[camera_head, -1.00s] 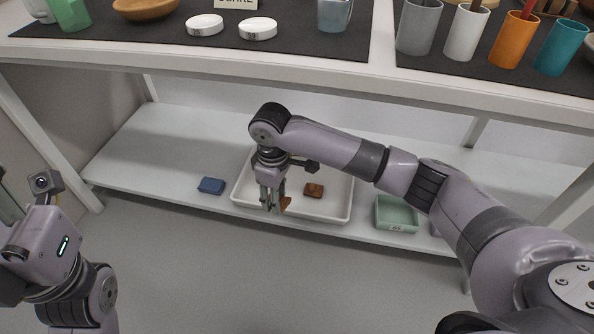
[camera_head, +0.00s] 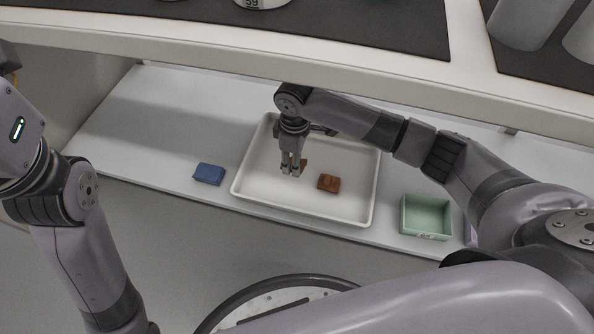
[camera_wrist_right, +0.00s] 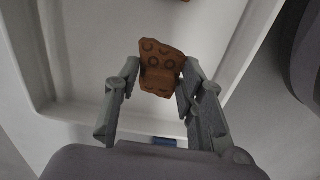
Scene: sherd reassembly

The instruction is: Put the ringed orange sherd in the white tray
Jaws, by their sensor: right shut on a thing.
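The ringed orange sherd (camera_wrist_right: 161,68) is held between the fingertips of my right gripper (camera_wrist_right: 155,85) in the right wrist view. Dark ring marks show on its face. In the head view my right gripper (camera_head: 291,172) points down over the white tray (camera_head: 254,197), left of its middle. A bit of the held sherd (camera_head: 304,165) shows beside the fingers. I cannot tell whether the sherd touches the tray floor. Another orange-brown sherd (camera_head: 329,183) lies in the tray, right of the gripper. My left gripper is out of view.
A blue sherd (camera_head: 209,174) lies on the shelf (camera_head: 150,130) left of the tray. A green tray (camera_head: 427,217) stands to the right. The worktop edge (camera_head: 300,65) overhangs the back of the shelf.

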